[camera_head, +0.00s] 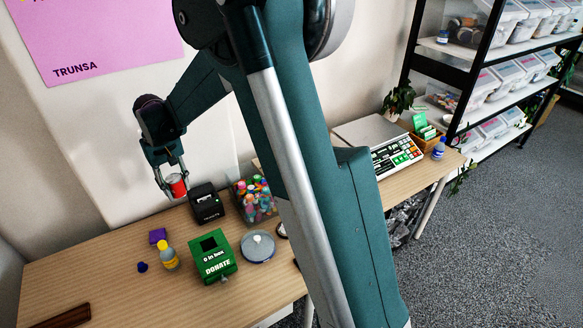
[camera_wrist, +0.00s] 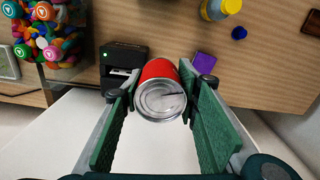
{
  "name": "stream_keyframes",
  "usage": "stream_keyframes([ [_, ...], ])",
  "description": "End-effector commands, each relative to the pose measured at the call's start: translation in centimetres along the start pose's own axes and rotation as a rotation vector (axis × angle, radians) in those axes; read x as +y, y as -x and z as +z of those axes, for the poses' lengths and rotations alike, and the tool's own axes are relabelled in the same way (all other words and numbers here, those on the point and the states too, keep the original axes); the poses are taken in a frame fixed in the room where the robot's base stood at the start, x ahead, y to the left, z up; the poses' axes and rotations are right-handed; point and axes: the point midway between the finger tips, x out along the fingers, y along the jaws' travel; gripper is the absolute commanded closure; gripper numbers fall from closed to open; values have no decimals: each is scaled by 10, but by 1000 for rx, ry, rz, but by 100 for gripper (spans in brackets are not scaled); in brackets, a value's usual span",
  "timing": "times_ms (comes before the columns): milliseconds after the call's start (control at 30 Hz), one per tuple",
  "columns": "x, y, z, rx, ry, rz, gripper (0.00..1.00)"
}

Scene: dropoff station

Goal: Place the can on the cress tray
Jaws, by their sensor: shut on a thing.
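A red can (camera_head: 178,184) with a silver end is held in my gripper (camera_head: 174,188). In the wrist view, the can (camera_wrist: 158,72) sits between the two green finger pads, with its metal end facing the camera. My gripper hangs at the back left, near the wall, and the can appears raised above the rear of the wooden table (camera_head: 110,270). I cannot make out a cress tray with certainty in either view.
Below and right of the can are a black printer (camera_head: 206,204), a box of colourful items (camera_head: 254,200) and a green donation box (camera_head: 216,258). The table's left part is mostly clear.

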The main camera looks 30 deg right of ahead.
Motion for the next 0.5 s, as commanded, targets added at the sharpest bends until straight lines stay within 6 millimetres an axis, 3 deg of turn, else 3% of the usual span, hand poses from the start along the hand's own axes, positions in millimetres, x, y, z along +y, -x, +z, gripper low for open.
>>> stream_keyframes([
  [33, 17, 4, -3, 0, -40, 0, 78],
  [200, 64, 15, -8, 0, -169, 0, 78],
  [500, 135, 32, -12, 0, -362, 0, 78],
])
